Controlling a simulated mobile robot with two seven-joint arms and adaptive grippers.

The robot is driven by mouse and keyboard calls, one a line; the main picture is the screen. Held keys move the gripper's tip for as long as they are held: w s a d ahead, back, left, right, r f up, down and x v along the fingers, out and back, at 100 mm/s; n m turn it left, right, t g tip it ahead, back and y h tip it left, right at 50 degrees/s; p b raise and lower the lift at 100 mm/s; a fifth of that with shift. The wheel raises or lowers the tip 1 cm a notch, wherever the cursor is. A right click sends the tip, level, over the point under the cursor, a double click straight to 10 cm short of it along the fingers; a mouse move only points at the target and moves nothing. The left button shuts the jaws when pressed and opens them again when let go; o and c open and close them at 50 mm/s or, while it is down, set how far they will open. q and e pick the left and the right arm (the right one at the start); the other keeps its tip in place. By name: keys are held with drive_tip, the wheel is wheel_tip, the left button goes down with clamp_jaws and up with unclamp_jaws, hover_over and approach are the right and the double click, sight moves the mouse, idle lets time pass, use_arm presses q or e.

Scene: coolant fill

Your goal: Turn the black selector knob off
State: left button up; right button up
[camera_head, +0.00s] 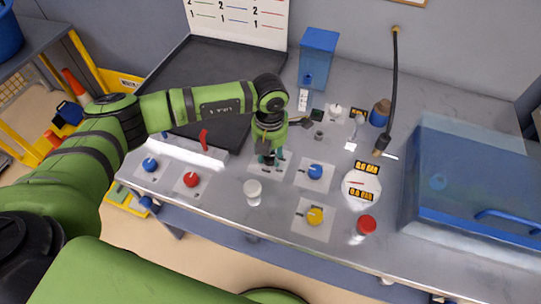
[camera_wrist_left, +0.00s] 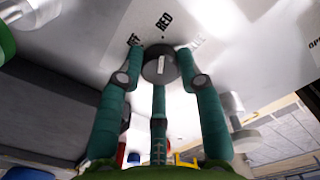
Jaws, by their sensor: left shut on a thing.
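The black selector knob (camera_wrist_left: 160,68) is a round dial with a white pointer line. In the left wrist view it sits between my left gripper's fingertips (camera_wrist_left: 161,58), and the gripper is shut on it. The panel labels OFF, RED and a partly washed-out third one lie around it. The pointer line runs roughly upright in that view, toward the RED side. In the head view my left gripper (camera_head: 268,158) points down over a white plate (camera_head: 258,172), and it hides the knob. My right gripper is not in view.
Blue (camera_head: 315,171), yellow (camera_head: 315,216) and red (camera_head: 191,180) knobs sit on nearby plates. A white-capped jar (camera_head: 254,190) and a red-capped jar (camera_head: 366,225) stand near the front. A red lever (camera_head: 204,139) rises at left. A clear blue box (camera_head: 470,190) fills the right side.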

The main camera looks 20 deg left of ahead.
sight(270, 158)
use_arm(q)
drive_tip(key=n+b, duration=0.1)
drive_tip(key=n, duration=0.1)
drive_tip(key=n+b, duration=0.1)
drive_tip(key=n, duration=0.3)
drive_tip(key=shift+s+f+b, duration=0.25)
drive_tip(key=shift+f+b, duration=0.05)
drive_tip(key=shift+b, duration=0.1)
drive_tip(key=n+b, duration=0.1)
drive_tip(key=n, duration=0.4)
drive_tip(key=shift+d+n+b, duration=0.1)
drive_tip(key=shift+n+b, duration=0.2)
drive_tip(key=shift+n, duration=0.1)
drive_tip(key=o, duration=1.1)
drive_tip(key=shift+r, duration=0.1)
drive_tip(key=shift+o, duration=0.2)
drive_tip(key=shift+r, duration=0.1)
drive_tip(key=shift+w+r, duration=0.15)
drive_tip(key=shift+r, duration=0.35)
wheel_tip(270, 158, up, 11)
